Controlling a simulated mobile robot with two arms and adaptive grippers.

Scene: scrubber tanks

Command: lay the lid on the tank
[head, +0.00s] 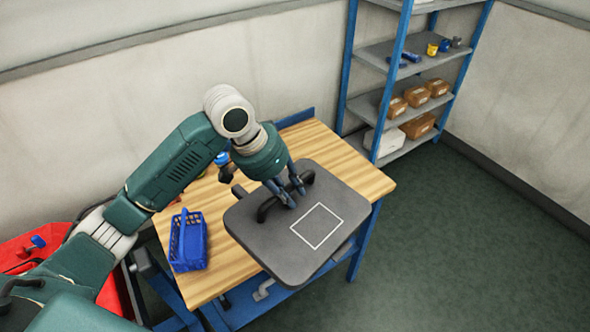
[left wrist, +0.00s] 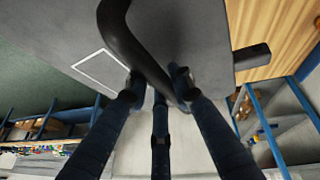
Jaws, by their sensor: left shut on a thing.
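The lid (head: 270,235) is a dark grey slab with rounded corners, a black arched handle (head: 265,210), a white square outline and a tab at one edge. My left gripper (head: 290,192) is shut on the handle, coming from above. In the left wrist view its fingers (left wrist: 158,92) close around the handle (left wrist: 140,45), with the lid's face (left wrist: 190,30) behind. The lid looks nearly level over the workbench's front part and reaches past its front edge. I cannot make out the tank; the lid may hide it. My right gripper is out of view.
A blue basket (head: 188,248) stands on the wooden workbench (head: 365,178), left of the lid. A red object (head: 25,255) is at the far left. A blue-framed shelf (head: 400,52) with boxes and small items stands at the back. The floor (head: 450,240) at right is clear.

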